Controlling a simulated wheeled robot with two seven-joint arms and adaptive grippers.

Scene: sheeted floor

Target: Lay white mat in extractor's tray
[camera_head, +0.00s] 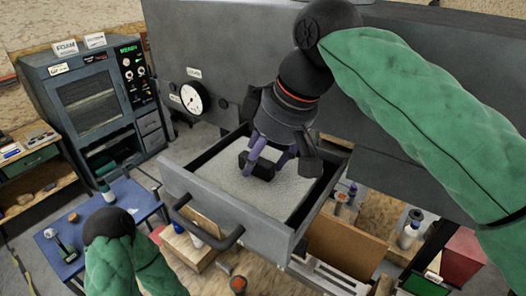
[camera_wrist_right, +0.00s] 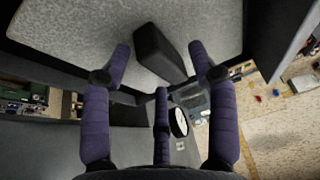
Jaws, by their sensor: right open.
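The extractor's tray (camera_head: 230,198) is a grey drawer, pulled out, with a dark bar handle on its front. The white mat (camera_head: 290,197), pale and speckled, lies flat inside it and covers most of its floor. It also shows in the wrist view (camera_wrist_right: 75,25). A black block (camera_wrist_right: 160,52) stands on the mat. My right gripper (camera_head: 262,163) is over the tray with its purple fingers open around the block; I cannot tell whether they touch it. My left arm shows at the bottom left, but its gripper is not in view.
The grey extractor body (camera_head: 225,60), with a round gauge (camera_head: 191,98), stands behind the tray. A dark cabinet (camera_head: 90,95) is at the left. A blue table (camera_head: 130,197) with small items stands at the lower left. Bottles and wooden boxes are below the tray.

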